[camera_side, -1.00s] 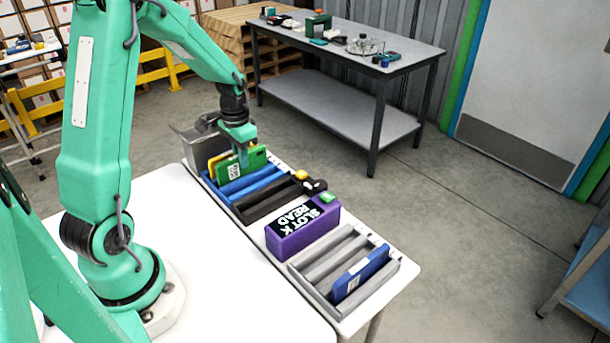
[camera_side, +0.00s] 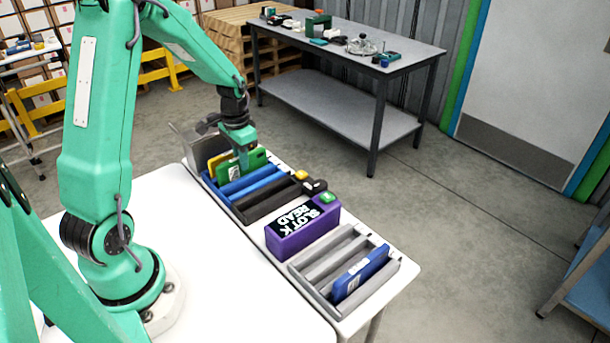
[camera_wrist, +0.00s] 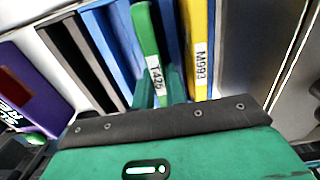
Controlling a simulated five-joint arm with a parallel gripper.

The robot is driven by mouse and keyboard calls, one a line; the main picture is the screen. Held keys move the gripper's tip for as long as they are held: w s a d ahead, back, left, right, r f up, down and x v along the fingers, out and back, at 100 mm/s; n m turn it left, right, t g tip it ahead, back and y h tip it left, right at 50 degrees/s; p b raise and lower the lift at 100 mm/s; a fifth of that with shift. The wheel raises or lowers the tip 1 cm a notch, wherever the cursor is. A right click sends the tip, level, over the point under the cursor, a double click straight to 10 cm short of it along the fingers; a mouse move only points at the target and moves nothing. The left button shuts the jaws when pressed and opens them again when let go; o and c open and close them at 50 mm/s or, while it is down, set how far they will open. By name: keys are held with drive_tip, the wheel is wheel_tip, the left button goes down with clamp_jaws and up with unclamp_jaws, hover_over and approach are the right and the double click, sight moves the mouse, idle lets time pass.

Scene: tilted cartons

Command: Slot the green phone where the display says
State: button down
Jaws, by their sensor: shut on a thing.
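The green phone (camera_side: 255,158), with a white label, is at the blue rack (camera_side: 262,185), beside the yellow phone (camera_side: 217,161). My gripper (camera_side: 243,160) is shut on it from above. In the wrist view the green phone (camera_wrist: 146,35) is between my two fingertips, its label reading T426, among the blue dividers. How deep its lower edge sits is hidden. The yellow phone (camera_wrist: 195,45) in that view carries the label M993. The display on the purple box (camera_side: 300,237) reads SLOT K, with READ below.
A black rack (camera_side: 265,204) lies between the blue rack and the purple box. A grey rack (camera_side: 312,272) at the near end holds a blue phone (camera_side: 362,272) and has empty slots. A grey metal bin (camera_side: 190,140) stands behind the blue rack. The white table (camera_side: 200,245) is clear in front.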

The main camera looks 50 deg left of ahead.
drive_tip(key=shift+f, duration=0.25)
idle(0.8)
drive_tip(key=c, duration=1.3)
unclamp_jaws()
drive_tip(key=shift+c, duration=0.2)
drive_tip(key=shift+r, duration=3.9)
drive_tip(key=shift+r, duration=0.1)
wheel_tip(320, 180, up, 7)
drive_tip(key=shift+d, duration=0.1)
